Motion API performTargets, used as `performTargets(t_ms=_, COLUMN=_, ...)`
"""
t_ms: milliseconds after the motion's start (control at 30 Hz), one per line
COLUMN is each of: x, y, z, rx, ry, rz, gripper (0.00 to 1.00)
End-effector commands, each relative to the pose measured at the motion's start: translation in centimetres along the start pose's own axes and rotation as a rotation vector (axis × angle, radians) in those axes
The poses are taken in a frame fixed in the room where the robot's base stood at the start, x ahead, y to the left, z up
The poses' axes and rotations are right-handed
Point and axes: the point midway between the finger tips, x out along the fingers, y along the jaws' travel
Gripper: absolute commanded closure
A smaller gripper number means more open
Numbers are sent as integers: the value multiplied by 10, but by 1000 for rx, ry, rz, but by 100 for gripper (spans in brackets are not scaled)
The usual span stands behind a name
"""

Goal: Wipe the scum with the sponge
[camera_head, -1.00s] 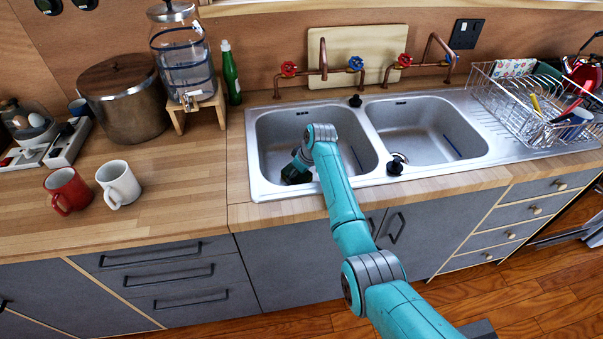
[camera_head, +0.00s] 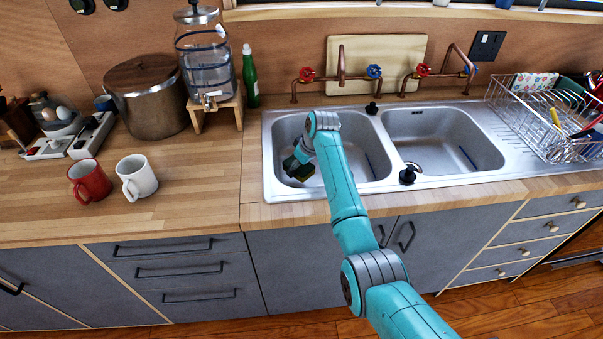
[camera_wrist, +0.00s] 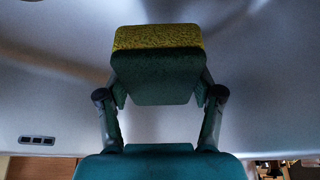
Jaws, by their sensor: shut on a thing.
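My gripper (camera_head: 298,166) is inside the left sink basin (camera_head: 290,128), near its left wall. It is shut on a sponge (camera_head: 305,172). In the wrist view the sponge shows a yellow layer (camera_wrist: 157,37) and a dark green layer (camera_wrist: 155,80), held between the two fingers of my gripper (camera_wrist: 160,92). The grey basin surface fills the space around it; I cannot tell whether the sponge touches it. My arm hides part of the left basin.
A red mug (camera_head: 88,181), a white mug (camera_head: 136,177) and a pot (camera_head: 148,98) stand left on the wooden counter.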

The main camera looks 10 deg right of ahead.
Motion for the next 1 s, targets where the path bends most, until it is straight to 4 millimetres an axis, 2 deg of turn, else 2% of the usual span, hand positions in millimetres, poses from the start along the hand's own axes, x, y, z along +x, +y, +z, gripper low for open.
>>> performTargets(t_ms=233, x=-15, y=-2, z=-14, rx=0, ry=1, rz=1, gripper=67)
performTargets(t_ms=833, x=-18, y=-2, z=-16, rx=1, ry=0, rz=0, gripper=67)
performTargets(t_ms=933, x=-27, y=-1, z=-20, rx=0, ry=1, rz=1, gripper=67)
performTargets(t_ms=1000, x=-42, y=-1, z=-27, rx=-1, ry=4, rz=3, gripper=67)
